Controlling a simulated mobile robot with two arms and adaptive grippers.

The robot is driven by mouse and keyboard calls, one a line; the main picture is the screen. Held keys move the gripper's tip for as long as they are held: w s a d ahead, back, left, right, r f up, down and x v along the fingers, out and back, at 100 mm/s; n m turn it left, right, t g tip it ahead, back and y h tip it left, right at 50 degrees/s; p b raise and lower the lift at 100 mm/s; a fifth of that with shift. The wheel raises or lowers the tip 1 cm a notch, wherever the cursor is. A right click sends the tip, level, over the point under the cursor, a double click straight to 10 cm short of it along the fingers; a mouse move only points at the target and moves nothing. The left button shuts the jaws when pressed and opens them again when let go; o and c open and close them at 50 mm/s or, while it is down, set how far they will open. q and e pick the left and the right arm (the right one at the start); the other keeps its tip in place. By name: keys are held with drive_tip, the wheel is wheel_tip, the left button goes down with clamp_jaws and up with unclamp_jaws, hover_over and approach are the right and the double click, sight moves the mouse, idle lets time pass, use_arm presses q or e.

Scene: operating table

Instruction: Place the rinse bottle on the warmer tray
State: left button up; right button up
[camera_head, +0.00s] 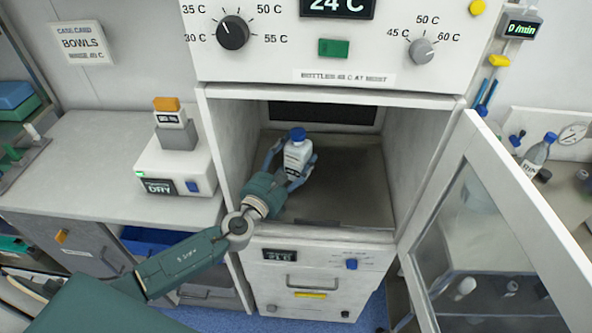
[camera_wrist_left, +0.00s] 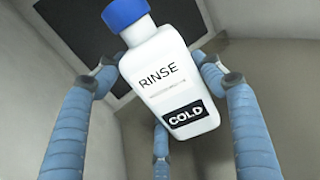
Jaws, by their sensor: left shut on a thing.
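The rinse bottle (camera_head: 297,154) is white with a blue cap and a black label. In the left wrist view the bottle (camera_wrist_left: 172,85) reads "RINSE" and "COLD" and looks tilted in the picture. My left gripper (camera_head: 290,172) is inside the open warmer cabinet with its blue fingers around the bottle. In the left wrist view the fingers show on both sides of the bottle and one below it. The warmer tray (camera_head: 345,195) is the dark floor of the cabinet under the bottle. Whether the bottle's base touches the tray cannot be told. My right gripper is not in view.
The glass cabinet door (camera_head: 500,240) stands open at the right. The cabinet's left wall (camera_head: 228,150) is close to my left arm. The tray is bare to the right of the bottle. A clear bottle (camera_head: 537,155) stands on the right counter, and a white dryer box (camera_head: 175,165) on the left one.

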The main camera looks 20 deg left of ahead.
sight(289, 173)
use_arm(q)
wheel_tip(289, 173, down, 3)
drive_tip(key=shift+d+f+b, duration=0.1)
drive_tip(key=shift+b, duration=0.65)
drive_tip(key=shift+f, duration=0.15)
drive_tip(key=o, duration=1.2)
drive_tip(key=shift+f, duration=0.2)
drive_tip(key=o, duration=0.5)
drive_tip(key=shift+r, duration=0.2)
drive_tip(key=shift+s+f, duration=0.2)
drive_tip(key=shift+s, duration=0.15)
drive_tip(key=s, duration=0.3)
drive_tip(key=s+a+b, duration=0.1)
drive_tip(key=s, duration=0.3)
drive_tip(key=s+b, duration=0.1)
drive_tip(key=s, duration=0.3)
drive_tip(key=shift+a, duration=0.15)
drive_tip(key=shift+s+r, duration=0.15)
drive_tip(key=shift+s, duration=0.05)
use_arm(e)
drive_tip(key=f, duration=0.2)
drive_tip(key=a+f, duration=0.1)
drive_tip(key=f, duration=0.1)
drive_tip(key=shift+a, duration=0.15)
